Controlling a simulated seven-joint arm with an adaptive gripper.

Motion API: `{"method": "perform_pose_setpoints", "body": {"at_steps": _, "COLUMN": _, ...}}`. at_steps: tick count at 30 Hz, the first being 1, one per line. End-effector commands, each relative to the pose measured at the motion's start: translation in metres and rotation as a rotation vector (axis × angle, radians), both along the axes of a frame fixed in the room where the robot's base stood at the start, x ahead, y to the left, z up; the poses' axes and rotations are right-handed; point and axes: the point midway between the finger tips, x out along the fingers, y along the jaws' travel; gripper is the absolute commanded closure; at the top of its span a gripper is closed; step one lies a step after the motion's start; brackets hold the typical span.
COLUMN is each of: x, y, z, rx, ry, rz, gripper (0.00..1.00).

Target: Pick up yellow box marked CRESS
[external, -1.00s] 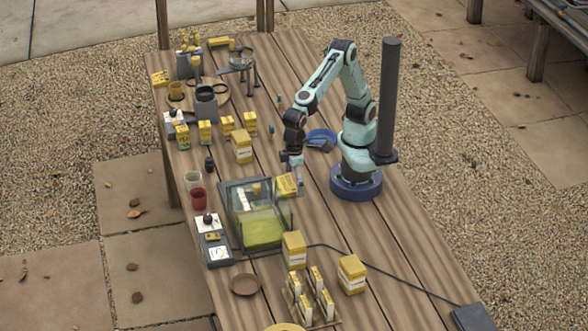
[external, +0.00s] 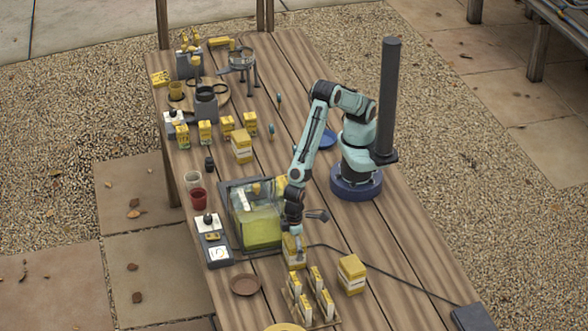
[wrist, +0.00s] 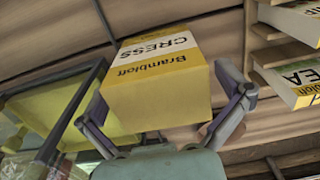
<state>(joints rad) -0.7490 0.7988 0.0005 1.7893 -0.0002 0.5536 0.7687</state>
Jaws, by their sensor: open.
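The yellow and white box marked CRESS (wrist: 158,75) fills the middle of the wrist view, with its label facing up the picture. It also shows in the external view (external: 294,259), standing on the wooden table just right of the glass tank, its upper part partly hidden by my gripper. My gripper (wrist: 172,100) is open, with one finger on each side of the box. Whether the fingers touch it I cannot tell. In the external view my gripper (external: 293,238) is down at the top of this box.
The glass tank (external: 258,230) with yellow-green contents stands close on the left. A similar yellow box (external: 351,274) stands to the right, and a rack (external: 322,322) of small packets in front. A black cable (external: 385,270) runs across the table. A brown dish (external: 245,285) lies front left.

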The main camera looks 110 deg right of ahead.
Motion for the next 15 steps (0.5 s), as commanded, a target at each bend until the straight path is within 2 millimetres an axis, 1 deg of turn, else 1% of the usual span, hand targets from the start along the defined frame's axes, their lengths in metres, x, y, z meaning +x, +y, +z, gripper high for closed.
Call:
{"method": "perform_pose_setpoints", "body": {"at_steps": 3, "x": -0.0002, "y": -0.0001, "z": -0.0051, "rx": -0.001, "ry": 0.000, "rz": 0.000, "gripper": 0.00}}
{"method": "perform_pose_setpoints", "body": {"at_steps": 9, "x": 0.0000, "y": 0.0001, "z": -0.0051, "rx": 0.000, "ry": 0.000, "rz": 0.000, "gripper": 0.00}}
{"method": "perform_pose_setpoints", "body": {"at_steps": 11, "x": 0.0001, "y": 0.0001, "z": -0.0050, "rx": 0.000, "ry": 0.000, "rz": 0.000, "gripper": 0.19}}
{"method": "perform_pose_setpoints", "body": {"at_steps": 12, "x": 0.0001, "y": 0.0001, "z": -0.0049, "rx": 0.000, "ry": 0.000, "rz": 0.000, "gripper": 0.31}}
{"method": "perform_pose_setpoints", "body": {"at_steps": 14, "x": 0.0001, "y": 0.0001, "z": -0.0048, "rx": 0.000, "ry": 0.000, "rz": 0.000, "gripper": 0.50}}
{"method": "perform_pose_setpoints", "body": {"at_steps": 15, "x": 0.0001, "y": 0.0000, "z": -0.0049, "rx": 0.000, "ry": 0.000, "rz": 0.000, "gripper": 0.63}}
